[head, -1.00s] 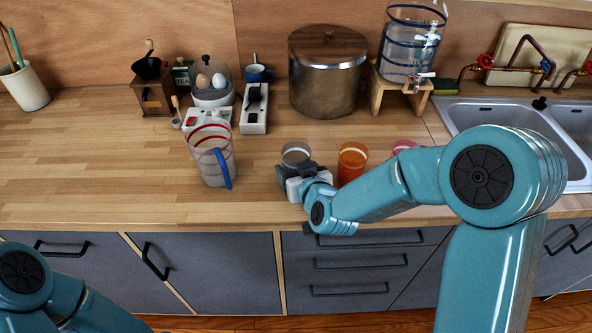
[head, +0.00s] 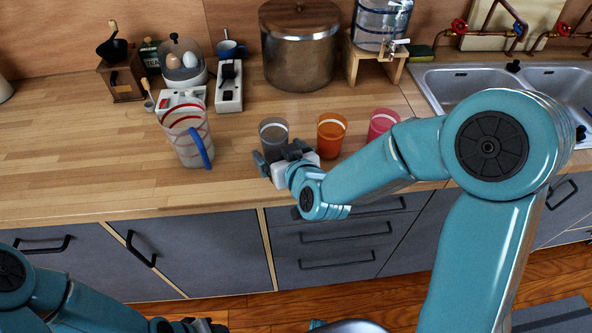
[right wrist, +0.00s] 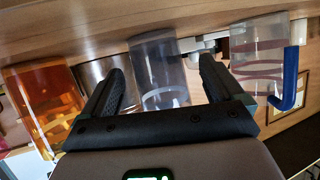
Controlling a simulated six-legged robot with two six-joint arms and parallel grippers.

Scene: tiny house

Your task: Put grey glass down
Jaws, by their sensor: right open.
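The grey glass (head: 273,134) stands upright on the wooden counter in the head view, its lower part partly hidden by my right gripper. My right gripper (head: 278,160) is open, just in front of the glass on the near side. In the right wrist view the grey glass (right wrist: 158,72) shows between the two spread fingers of the right gripper (right wrist: 160,90), with gaps on both sides. My left gripper (head: 188,325) is low at the bottom edge of the head view, in front of the cabinets; its fingers are too cut off to judge.
An orange glass (head: 331,137) and a pink glass (head: 383,124) stand to the right. A striped pitcher with a blue handle (head: 187,135) stands to the left. A large metal pot (head: 299,50) is behind. The counter at left (head: 70,165) is clear.

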